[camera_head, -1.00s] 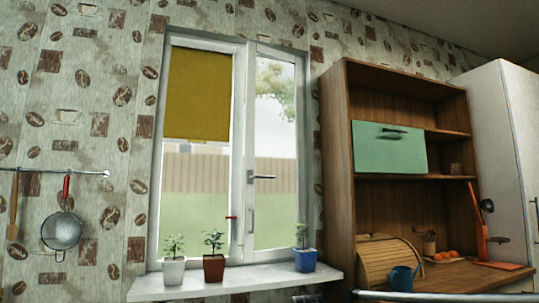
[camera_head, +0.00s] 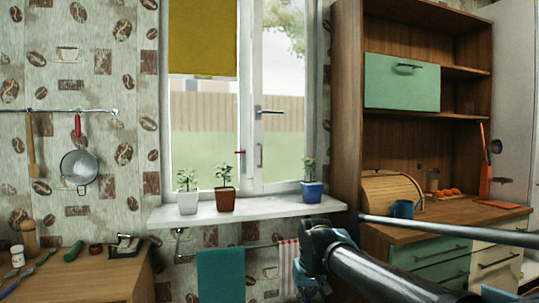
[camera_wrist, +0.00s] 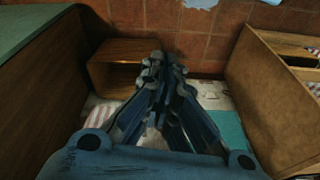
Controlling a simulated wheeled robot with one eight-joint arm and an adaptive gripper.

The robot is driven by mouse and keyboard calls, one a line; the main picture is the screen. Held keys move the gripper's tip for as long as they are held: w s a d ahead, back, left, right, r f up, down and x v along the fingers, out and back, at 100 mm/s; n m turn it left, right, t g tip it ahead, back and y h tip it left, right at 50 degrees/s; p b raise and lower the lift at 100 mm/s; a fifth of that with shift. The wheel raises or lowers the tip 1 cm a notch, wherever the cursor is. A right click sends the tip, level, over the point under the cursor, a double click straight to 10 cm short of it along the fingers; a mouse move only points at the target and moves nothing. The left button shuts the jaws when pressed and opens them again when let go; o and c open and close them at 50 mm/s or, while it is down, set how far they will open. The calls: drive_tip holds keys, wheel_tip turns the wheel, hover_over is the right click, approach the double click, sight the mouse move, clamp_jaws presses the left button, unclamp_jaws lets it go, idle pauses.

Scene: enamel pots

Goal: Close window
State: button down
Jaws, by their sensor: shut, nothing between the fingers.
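The window (camera_head: 250,105) has a white frame and two panes, side by side, above a white sill (camera_head: 245,208). Its right sash has a grey lever handle (camera_head: 270,111) pointing horizontally to the right. I cannot tell for sure whether this sash stands ajar. A smaller red-tipped handle (camera_head: 239,152) shows lower on the middle post. A yellow blind (camera_head: 203,38) covers the upper left pane. My gripper (camera_wrist: 160,62) is shut and empty in the wrist view, pointing down over the floor. In the head view my arm is below the sill, apart from the window.
Potted plants in white (camera_head: 188,202), brown (camera_head: 225,199) and blue (camera_head: 312,191) pots stand on the sill. A teal towel (camera_head: 221,275) hangs below it. A wooden cabinet (camera_head: 345,100) stands close on the right. A wooden counter (camera_head: 85,277) with utensils is at lower left.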

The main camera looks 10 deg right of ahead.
drive_tip(key=w+a+r+m+t+y, duration=0.25)
drive_tip(key=w+a+r+y, duration=0.2)
drive_tip(key=w+r, duration=0.55)
drive_tip(key=w+a+r+m+t+y, duration=0.2)
drive_tip(key=w+a+r+t+y, duration=0.25)
drive_tip(key=w, duration=0.95)
drive_tip(key=m+t+h, duration=0.3)
drive_tip(key=m+t, duration=0.4)
drive_tip(key=m, duration=0.2)
approach(262, 177)
drive_tip(key=x, duration=0.7)
drive_tip(key=shift+f, duration=0.15)
